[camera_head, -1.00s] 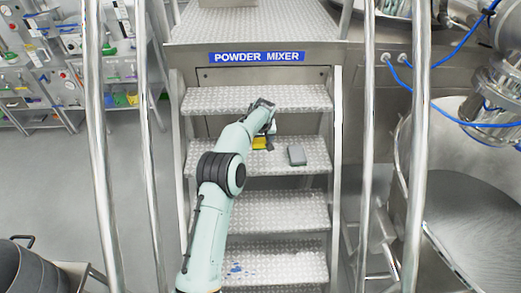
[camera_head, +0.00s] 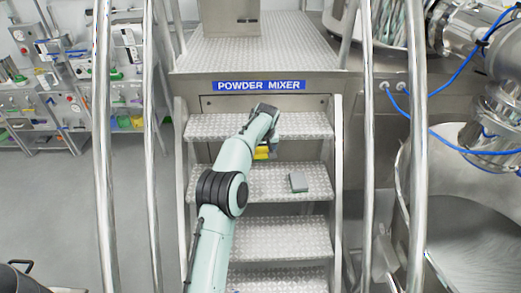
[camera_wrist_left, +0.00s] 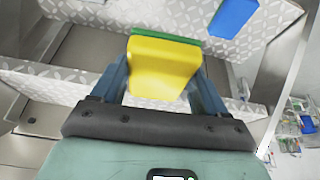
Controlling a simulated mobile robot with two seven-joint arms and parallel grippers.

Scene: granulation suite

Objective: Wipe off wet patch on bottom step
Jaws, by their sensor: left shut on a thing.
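My left gripper (camera_head: 262,147) is shut on a yellow sponge (camera_head: 262,153). In the left wrist view, the yellow sponge (camera_wrist_left: 163,68) with its green edge sits between the two fingers (camera_wrist_left: 163,85). In the head view the gripper and sponge are over the upper steps, above the second tread from the top. The bottom step (camera_head: 285,280) shows only in part at the lower edge of the head view, partly behind my left arm. The wet patch is not visible now. My right gripper is not in view.
Metal handrails (camera_head: 366,150) flank the stairs.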

